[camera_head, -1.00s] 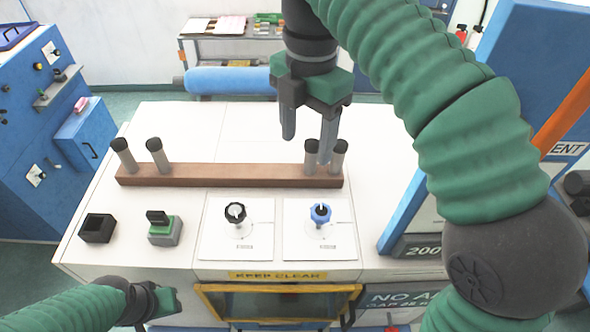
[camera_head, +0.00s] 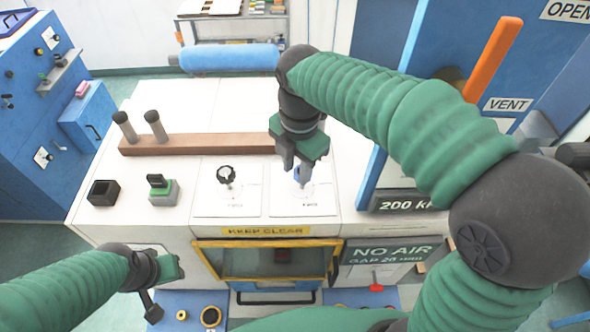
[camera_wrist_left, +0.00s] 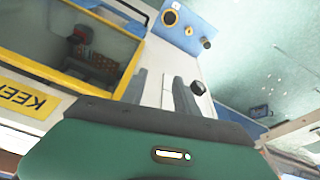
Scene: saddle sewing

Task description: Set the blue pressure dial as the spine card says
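The blue pressure dial (camera_head: 296,173) sits on the right-hand white plate on the machine top. My right gripper (camera_head: 297,172) points down at it, with its fingers apart around or just above the knob. They hide most of the dial and its pointer, and I cannot tell whether they touch it. My left gripper (camera_head: 172,270) is low at the front left, away from the dials. In the left wrist view its fingers (camera_wrist_left: 162,92) are apart with nothing between them. I cannot make out a spine card.
A green switch (camera_head: 163,188) and a black box (camera_head: 103,192) stand further left. A brown bar (camera_head: 195,145) with grey posts lies behind. A blue panel with a "200" sign (camera_head: 405,202) rises at right.

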